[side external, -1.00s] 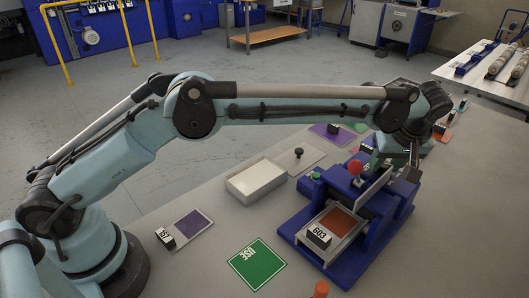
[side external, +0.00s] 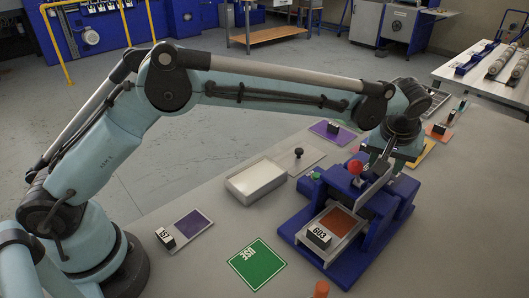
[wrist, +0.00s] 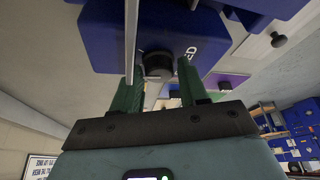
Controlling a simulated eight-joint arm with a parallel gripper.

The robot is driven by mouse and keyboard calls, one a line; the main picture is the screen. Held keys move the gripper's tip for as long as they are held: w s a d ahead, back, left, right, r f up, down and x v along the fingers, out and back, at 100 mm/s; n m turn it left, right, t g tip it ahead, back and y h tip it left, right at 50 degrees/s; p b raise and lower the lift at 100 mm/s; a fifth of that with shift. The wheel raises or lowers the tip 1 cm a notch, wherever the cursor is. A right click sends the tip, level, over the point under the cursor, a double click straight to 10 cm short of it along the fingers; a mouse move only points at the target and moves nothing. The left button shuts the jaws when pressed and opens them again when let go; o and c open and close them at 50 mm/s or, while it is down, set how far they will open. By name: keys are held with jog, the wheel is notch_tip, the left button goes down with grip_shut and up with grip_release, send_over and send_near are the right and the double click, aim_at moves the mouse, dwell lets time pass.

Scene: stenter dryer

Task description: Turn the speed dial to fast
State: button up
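The speed dial (wrist: 157,63) is a dark round knob on a blue housing (wrist: 105,38) in the wrist view. White letters ending in "ED" show beside it, partly hidden. My gripper (wrist: 160,82) has two green fingers standing apart, one on each side of the dial in the picture, with gaps visible between them and it. Whether the fingertips reach the dial's depth I cannot tell. In the side external view the blue dryer (side external: 345,262) stands on the table, and my gripper is behind its upright part. The dial is hidden there, and its pointer setting cannot be read.
A red ball knob (side external: 355,168) and a green button (side external: 316,175) stand on the dryer near my wrist. A block marked 603 (side external: 319,236) sits on its front tray. A white tray (side external: 256,184), a green card (side external: 257,263) and a purple swatch (side external: 194,223) lie to the left.

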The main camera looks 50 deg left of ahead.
jog(key=shift+o, duration=1.4)
jog(key=shift+r, duration=0.1)
jog(key=v, duration=1.2)
jog(key=shift+s+d, duration=0.1)
jog(key=shift+c, duration=1.4)
jog(key=w+f+m+h, duration=0.1)
jog(key=f+m, duration=0.2)
jog(key=w+a+f+m+h, duration=0.1)
jog(key=w+f+m, duration=0.1)
jog(key=f+m, duration=0.1)
jog(key=w+a+f+m+h, duration=0.1)
jog(key=f+m, duration=0.2)
jog(key=f, duration=0.2)
jog(key=shift+w+a+f, duration=0.1)
jog(key=shift+w+f, duration=0.05)
jog(key=shift+f, duration=0.1)
